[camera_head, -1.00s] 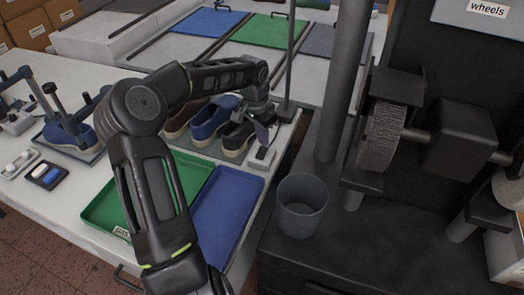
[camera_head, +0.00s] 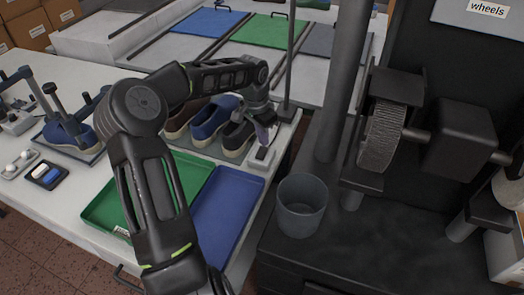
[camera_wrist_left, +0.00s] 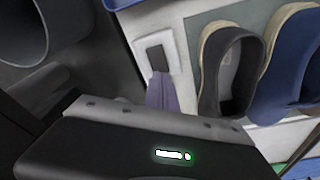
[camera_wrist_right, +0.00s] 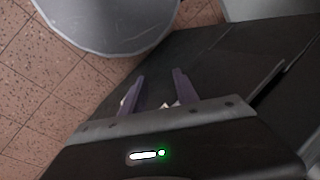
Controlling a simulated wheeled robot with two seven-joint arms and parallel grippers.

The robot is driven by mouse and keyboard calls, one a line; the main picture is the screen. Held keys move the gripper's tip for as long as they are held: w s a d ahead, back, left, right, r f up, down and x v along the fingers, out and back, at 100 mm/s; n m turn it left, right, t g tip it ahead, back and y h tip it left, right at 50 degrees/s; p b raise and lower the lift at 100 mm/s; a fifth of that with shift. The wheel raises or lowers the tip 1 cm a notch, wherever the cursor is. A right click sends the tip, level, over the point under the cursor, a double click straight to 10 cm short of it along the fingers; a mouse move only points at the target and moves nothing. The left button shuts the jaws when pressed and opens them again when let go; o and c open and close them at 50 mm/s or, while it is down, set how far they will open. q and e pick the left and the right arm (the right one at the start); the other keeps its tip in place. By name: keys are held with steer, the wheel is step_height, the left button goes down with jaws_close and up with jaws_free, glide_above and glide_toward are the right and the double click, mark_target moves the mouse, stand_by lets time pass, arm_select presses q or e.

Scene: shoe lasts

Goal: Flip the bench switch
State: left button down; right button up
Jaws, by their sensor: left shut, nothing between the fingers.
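The bench switch (camera_head: 257,164) is a small white box with a dark rocker, at the right edge of the white bench beside the row of shoes. In the left wrist view the switch (camera_wrist_left: 174,48) shows its dark rocker just beyond the fingertips. My left gripper (camera_head: 266,142) points down at the switch, shut and empty, with its purple fingers (camera_wrist_left: 160,92) at the rocker's near end. I cannot tell whether they touch it. My right gripper (camera_wrist_right: 157,88) shows only in its own wrist view, open and empty, fingers apart.
Several shoes (camera_head: 208,122) stand directly left of the switch. A green tray (camera_head: 105,208) and a blue tray (camera_head: 228,205) lie nearer on the bench. A grey bin (camera_head: 301,205) and a grinding wheel (camera_head: 381,138) stand to the right. A thin pole (camera_head: 290,60) rises behind the switch.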

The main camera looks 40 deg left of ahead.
mark_target(263, 148)
arm_select(q)
steer(key=shift+f+b, duration=0.7)
steer(key=shift+f, duration=0.25)
stand_by(0.6)
steer(key=shift+r+p, duration=2.55)
steer(key=shift+r, duration=0.95)
